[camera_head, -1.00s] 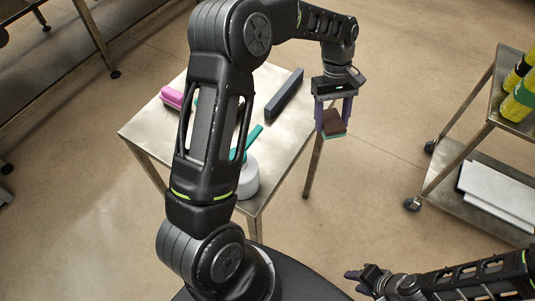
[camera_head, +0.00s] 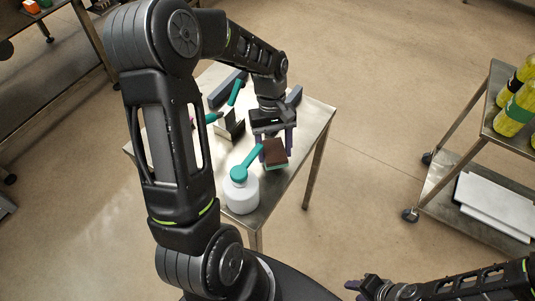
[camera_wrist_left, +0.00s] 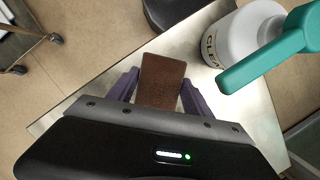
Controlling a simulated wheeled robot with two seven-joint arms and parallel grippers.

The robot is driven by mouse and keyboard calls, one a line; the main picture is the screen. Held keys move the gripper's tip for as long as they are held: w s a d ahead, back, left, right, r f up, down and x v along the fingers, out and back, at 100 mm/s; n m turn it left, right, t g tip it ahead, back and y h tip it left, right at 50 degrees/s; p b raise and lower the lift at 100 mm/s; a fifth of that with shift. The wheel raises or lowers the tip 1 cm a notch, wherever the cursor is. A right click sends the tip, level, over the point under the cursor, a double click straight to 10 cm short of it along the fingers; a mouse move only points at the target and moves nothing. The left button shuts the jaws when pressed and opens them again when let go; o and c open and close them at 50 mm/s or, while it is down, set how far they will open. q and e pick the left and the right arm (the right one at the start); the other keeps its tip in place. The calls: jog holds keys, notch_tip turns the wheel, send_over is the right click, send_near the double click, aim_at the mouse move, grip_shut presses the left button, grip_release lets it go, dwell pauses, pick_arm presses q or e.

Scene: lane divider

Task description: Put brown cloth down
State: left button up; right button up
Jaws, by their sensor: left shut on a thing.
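The brown cloth (camera_head: 274,152) is a small folded block, brown on top with a teal-green layer beneath in the head view. My left gripper (camera_head: 274,141) is shut on it, one purple finger on each side, above the right part of the metal table (camera_head: 318,112). In the left wrist view the cloth (camera_wrist_left: 160,82) sits between the fingers of the left gripper (camera_wrist_left: 160,90), over the tabletop (camera_wrist_left: 262,115). I cannot tell whether it touches the table. My right gripper (camera_head: 362,288) is low at the bottom, off the table; its opening is unclear.
A white spray bottle with a teal top (camera_head: 241,192) stands close to the left of the cloth. A teal-handled tool (camera_head: 232,112) and a dark grey bar (camera_head: 226,88) lie farther back. A metal cart (camera_head: 470,130) with yellow bottles (camera_head: 515,108) stands at the right.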

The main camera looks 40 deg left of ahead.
aim_at(267, 150)
pick_arm(q)
jog(key=shift+s+a, duration=0.55)
jog(key=shift+s, duration=0.2)
jog(key=shift+f, duration=0.1)
notch_tip(267, 150, down, 3)
jog(key=shift+r+p, duration=0.1)
jog(key=shift+p, duration=0.4)
jog(key=shift+f, duration=0.3)
